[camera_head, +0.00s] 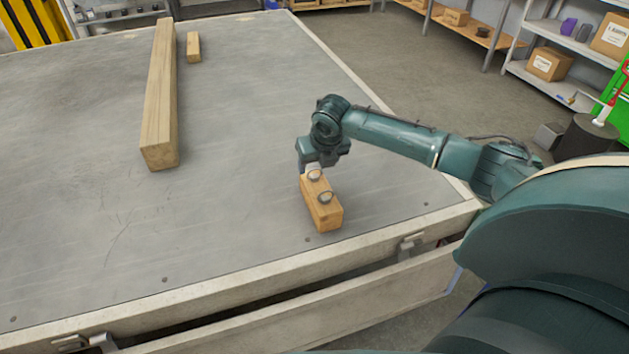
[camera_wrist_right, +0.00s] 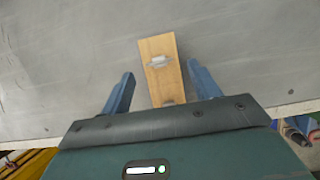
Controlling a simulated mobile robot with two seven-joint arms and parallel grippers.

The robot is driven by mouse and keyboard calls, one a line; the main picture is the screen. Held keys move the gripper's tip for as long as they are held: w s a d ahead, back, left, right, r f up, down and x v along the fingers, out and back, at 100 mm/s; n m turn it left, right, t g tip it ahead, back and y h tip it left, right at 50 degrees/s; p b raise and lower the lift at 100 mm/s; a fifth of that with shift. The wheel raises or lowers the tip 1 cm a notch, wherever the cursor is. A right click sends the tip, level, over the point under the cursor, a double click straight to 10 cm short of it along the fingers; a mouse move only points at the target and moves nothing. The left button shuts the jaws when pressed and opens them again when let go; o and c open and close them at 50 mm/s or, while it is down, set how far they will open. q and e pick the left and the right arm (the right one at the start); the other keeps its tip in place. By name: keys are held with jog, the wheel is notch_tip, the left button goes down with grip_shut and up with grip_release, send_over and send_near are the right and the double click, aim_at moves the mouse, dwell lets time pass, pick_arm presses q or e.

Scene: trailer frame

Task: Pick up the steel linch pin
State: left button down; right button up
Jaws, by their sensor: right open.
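A short wooden block (camera_head: 325,216) lies on the grey trailer deck and carries two small metal ring-shaped pins, one (camera_head: 314,175) near its far end and one (camera_head: 326,197) nearer its middle. I cannot tell by look which is the steel linch pin. My right gripper (camera_head: 312,169) is above the block's far end. In the right wrist view, the open fingers (camera_wrist_right: 160,70) stand either side of the block (camera_wrist_right: 160,80), apart from it. One metal pin (camera_wrist_right: 158,61) lies between the fingertips; the other (camera_wrist_right: 168,102) is partly hidden by the gripper body. My left gripper is out of view.
A long timber beam (camera_head: 160,95) and a small wooden block (camera_head: 193,47) lie farther left on the deck. The pale deck rim (camera_head: 250,280) runs along the near side. Shelves with boxes (camera_head: 549,63) stand beyond at the right. The middle of the deck is clear.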

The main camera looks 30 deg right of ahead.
aim_at(315, 176)
jog(key=x, duration=0.4)
jog(key=shift+s+a+f, duration=0.15)
jog(key=shift+f, duration=0.2)
jog(key=shift+c, duration=0.2)
jog(key=c, duration=1.1)
